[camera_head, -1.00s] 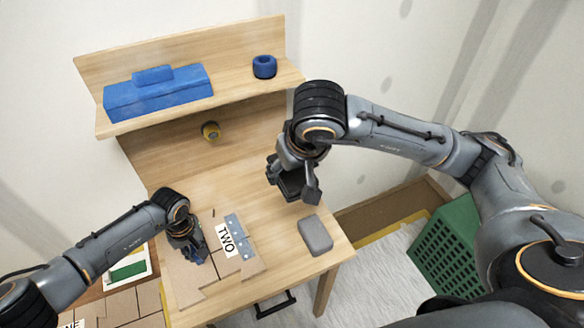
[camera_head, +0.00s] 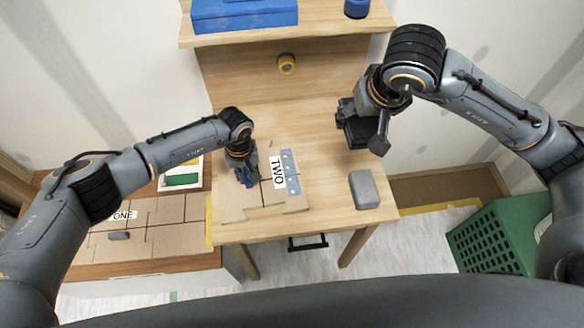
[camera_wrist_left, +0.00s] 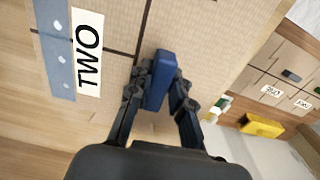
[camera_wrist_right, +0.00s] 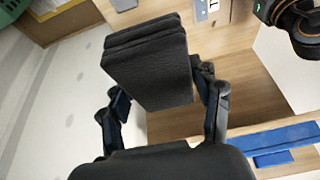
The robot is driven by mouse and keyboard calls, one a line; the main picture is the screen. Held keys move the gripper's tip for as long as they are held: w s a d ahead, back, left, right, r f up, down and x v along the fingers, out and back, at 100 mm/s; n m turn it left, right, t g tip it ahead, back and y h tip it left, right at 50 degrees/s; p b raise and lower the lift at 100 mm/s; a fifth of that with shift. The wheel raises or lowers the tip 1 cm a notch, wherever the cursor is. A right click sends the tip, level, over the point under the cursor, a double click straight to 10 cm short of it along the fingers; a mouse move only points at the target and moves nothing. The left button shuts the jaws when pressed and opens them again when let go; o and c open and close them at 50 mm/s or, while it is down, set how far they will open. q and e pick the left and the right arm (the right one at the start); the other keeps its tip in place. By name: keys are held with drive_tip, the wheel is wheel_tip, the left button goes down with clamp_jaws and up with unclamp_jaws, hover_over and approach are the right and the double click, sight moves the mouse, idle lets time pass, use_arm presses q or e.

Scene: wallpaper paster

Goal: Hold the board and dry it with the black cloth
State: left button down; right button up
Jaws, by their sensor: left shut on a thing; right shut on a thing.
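The brown board (camera_head: 238,207) lies on the wooden table, with a "TWO" label (camera_head: 278,173) and a grey-blue strip with light dots (camera_head: 290,172) at its right side. It also shows in the left wrist view (camera_wrist_left: 200,50). My left gripper (camera_head: 248,178) is over the board, shut on a blue block (camera_wrist_left: 158,80) that stands against the board face. My right gripper (camera_head: 362,130) is shut on the folded black cloth (camera_wrist_right: 150,70), held above the table to the right of the board. The cloth hides its own far side.
A grey block (camera_head: 364,190) sits at the table's right front. A shelf behind holds a blue box (camera_head: 245,14) and a blue roll (camera_head: 356,8). Another panel marked "ONE" (camera_head: 150,212) lies lower left. A green crate (camera_head: 490,240) stands at right.

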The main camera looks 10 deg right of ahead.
drive_tip(key=c, duration=0.5)
drive_tip(key=m, duration=0.1)
drive_tip(key=a+f+m+h, duration=0.1)
drive_tip(key=m, duration=0.2)
drive_tip(key=shift+w+a+f+h, duration=0.2)
drive_tip(key=shift+w+f+h, duration=0.05)
drive_tip(key=shift+w+h, duration=0.1)
drive_tip(key=shift+w+a+f+m+h, duration=0.1)
drive_tip(key=shift+f+m+h, duration=0.1)
drive_tip(key=shift+m, duration=0.35)
drive_tip(key=shift+w+a+f+m+h, duration=0.1)
drive_tip(key=shift+m+h, duration=0.05)
drive_tip(key=shift+m, duration=0.4)
drive_tip(key=a+f+n+g+y, duration=0.1)
drive_tip(key=a+f+n+y, duration=0.1)
drive_tip(key=f+n, duration=0.3)
drive_tip(key=a+f+n+g+y, duration=0.2)
drive_tip(key=a+f+n, duration=0.3)
drive_tip(key=n, duration=0.6)
drive_tip(key=a+f+n+g+y, duration=0.1)
drive_tip(key=a+f+n+y, duration=0.2)
drive_tip(key=f+n, duration=0.4)
drive_tip(key=shift+s+a+n+g, duration=0.1)
drive_tip(key=shift+a+n+g, duration=0.2)
drive_tip(key=shift+n, duration=0.6)
